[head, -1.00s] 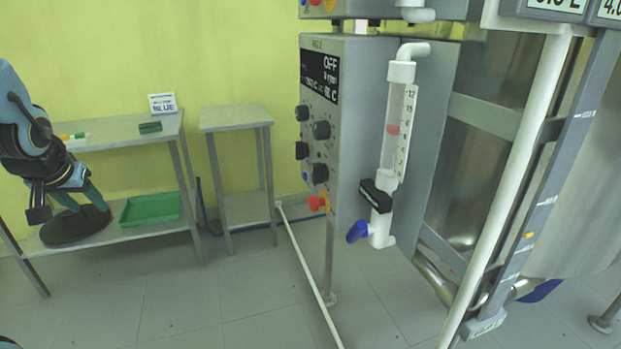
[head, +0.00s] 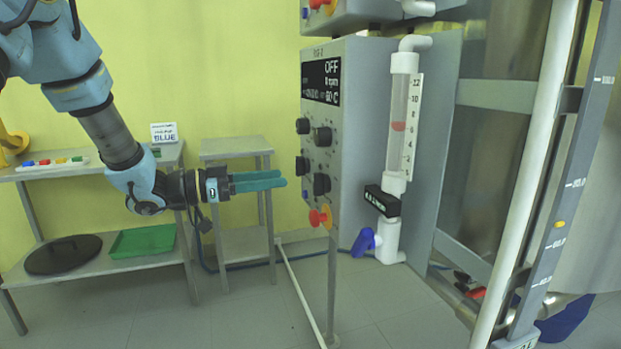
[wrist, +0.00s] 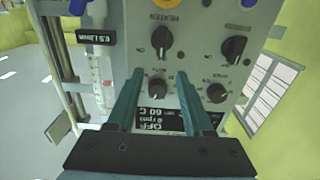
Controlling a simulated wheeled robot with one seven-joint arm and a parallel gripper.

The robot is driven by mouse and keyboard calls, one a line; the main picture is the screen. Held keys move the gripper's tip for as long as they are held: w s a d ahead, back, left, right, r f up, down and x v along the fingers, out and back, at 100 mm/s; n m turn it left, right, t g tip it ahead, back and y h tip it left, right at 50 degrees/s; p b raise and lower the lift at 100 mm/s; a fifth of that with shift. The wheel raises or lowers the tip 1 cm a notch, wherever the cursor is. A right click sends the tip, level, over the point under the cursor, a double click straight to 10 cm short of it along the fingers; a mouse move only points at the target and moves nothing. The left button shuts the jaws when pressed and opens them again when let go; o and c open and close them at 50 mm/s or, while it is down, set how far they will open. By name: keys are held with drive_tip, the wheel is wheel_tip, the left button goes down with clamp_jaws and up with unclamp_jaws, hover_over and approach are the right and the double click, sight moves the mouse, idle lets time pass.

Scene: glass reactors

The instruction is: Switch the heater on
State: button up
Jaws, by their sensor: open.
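The control box (head: 345,120) has a dark display (head: 321,80) reading OFF at the top and black knobs on its front. In the wrist view the box is upside down. There the heater knob (wrist: 162,38) sits by the label HEATER; it also shows in the head view, lower right (head: 321,184). Its handle looks roughly upright in the wrist view. My gripper (head: 283,180) is open and empty, pointing at the panel from the left at about the lower knobs' height. In the wrist view its fingertips (wrist: 160,74) frame a smaller knob (wrist: 158,88), just short of the heater knob.
Another knob (wrist: 233,48) is beside the heater knob. A red-and-yellow button (head: 320,217) is below the knobs. A flow tube (head: 402,120) with a blue valve (head: 363,242) is on the box's right side. Tables with a green tray (head: 143,241) stand behind my arm.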

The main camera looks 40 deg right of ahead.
sight(313, 176)
drive_tip(key=x, duration=0.8)
drive_tip(key=shift+d, duration=0.4)
drive_tip(key=shift+c, duration=0.2)
drive_tip(key=c, duration=0.7)
drive_tip(key=shift+f, duration=0.1)
clamp_jaws()
drive_tip(key=shift+s+a+f, duration=0.1)
